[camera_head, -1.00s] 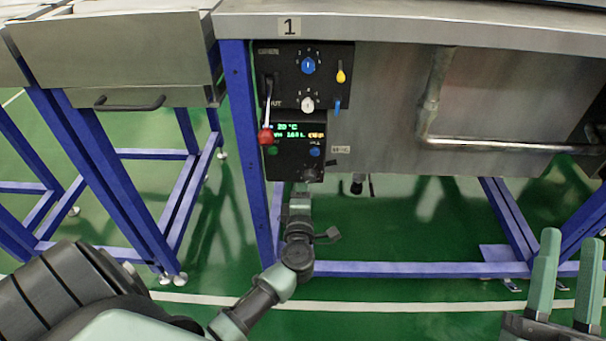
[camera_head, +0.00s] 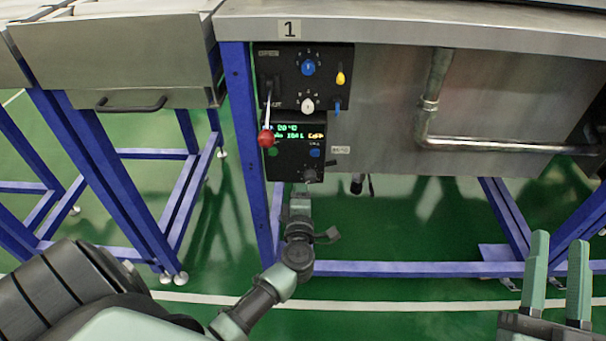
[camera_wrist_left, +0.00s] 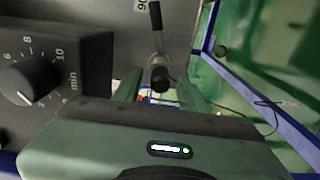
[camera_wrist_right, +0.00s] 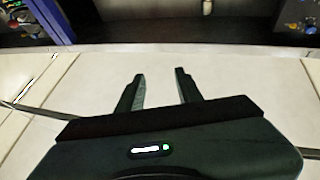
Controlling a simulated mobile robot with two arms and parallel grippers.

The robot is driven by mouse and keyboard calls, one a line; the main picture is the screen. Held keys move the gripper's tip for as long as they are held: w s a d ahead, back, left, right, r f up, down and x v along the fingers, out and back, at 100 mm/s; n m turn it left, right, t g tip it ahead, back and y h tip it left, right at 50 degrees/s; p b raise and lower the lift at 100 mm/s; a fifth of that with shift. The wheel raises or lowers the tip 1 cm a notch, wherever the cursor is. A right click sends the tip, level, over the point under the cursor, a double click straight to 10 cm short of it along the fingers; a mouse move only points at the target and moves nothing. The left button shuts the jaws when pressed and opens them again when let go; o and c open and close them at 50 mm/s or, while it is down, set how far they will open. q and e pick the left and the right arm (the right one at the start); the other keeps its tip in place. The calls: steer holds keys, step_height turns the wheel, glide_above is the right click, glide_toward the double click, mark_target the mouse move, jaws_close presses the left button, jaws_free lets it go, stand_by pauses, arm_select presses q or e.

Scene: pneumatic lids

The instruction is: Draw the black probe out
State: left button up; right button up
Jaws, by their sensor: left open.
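The black probe shows in the left wrist view as a black handle (camera_wrist_left: 155,15), a metal rod and a black end piece (camera_wrist_left: 160,80). A thin dark cable runs off to the right. In the head view, a small black part (camera_head: 357,184) shows below the panel, probably the same probe. My left gripper (camera_wrist_left: 160,90) is open, its fingers on either side of the black end piece; I cannot tell whether they touch it. My right gripper (camera_head: 561,240) is open and empty at the lower right.
The control box (camera_head: 290,165) with knobs, a display and a red-knobbed lever (camera_head: 265,139) is right above my left gripper. Its dial (camera_wrist_left: 28,82) is close in the left wrist view. A metal pipe (camera_head: 428,115) and blue frame legs (camera_head: 245,150) stand nearby. Green floor is open below.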

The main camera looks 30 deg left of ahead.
steer(key=shift+f, duration=0.1)
arm_select(q)
jaws_close()
